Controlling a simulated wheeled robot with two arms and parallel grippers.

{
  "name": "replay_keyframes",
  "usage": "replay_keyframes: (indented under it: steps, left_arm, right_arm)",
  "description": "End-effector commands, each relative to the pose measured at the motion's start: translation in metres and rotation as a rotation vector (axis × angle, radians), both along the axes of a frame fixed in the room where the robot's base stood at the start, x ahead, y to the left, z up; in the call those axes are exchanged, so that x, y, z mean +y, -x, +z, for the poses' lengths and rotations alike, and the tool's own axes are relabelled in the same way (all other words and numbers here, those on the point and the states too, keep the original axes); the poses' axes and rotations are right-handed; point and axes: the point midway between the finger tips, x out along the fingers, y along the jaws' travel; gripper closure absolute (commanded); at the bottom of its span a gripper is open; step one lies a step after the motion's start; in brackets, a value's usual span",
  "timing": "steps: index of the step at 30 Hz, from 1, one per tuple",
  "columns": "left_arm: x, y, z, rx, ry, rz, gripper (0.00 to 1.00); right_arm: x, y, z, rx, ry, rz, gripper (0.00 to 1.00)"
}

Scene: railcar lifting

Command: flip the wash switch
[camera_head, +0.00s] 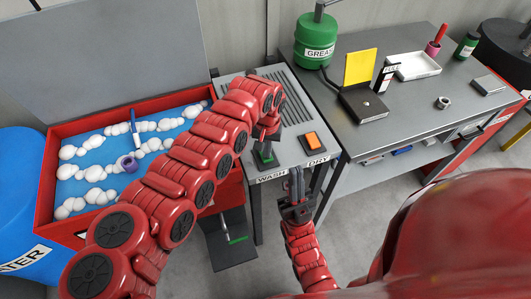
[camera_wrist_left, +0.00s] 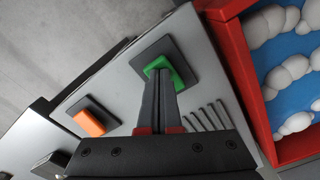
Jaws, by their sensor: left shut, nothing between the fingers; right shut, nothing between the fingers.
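The wash switch is a green rocker (camera_wrist_left: 182,70) on a dark square base, on the grey panel above the WASH label (camera_head: 271,177). My left gripper (camera_wrist_left: 160,74) is shut and empty, its fingertips at the green rocker and covering part of it. They look very close or touching; I cannot tell which. In the head view the left gripper (camera_head: 266,145) points down over the switch, and only a little green shows around it. My right gripper (camera_head: 296,178) is shut and empty, in front of the panel's front edge near the DRY label.
An orange DRY switch (camera_head: 313,141) sits right of the wash switch; it also shows in the left wrist view (camera_wrist_left: 89,122). A red-walled basin (camera_head: 44,200) with foam lies left. A grey bench (camera_head: 420,105) with a green grease can (camera_head: 315,38) stands right.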

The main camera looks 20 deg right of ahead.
Motion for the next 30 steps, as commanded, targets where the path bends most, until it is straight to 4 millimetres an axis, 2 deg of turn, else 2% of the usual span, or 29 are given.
replay_keyframes:
  steps: [14, 30]
  left_arm:
    - [0.000, 0.000, -0.004, 0.001, 0.000, 0.000, 1.00]
    - [0.001, 0.000, 0.040, 0.001, 0.000, 0.001, 1.00]
  right_arm:
    - [0.000, 0.000, -0.003, 0.000, 0.000, 0.000, 1.00]
    - [0.000, 0.000, 0.022, 0.000, 0.000, 0.000, 1.00]
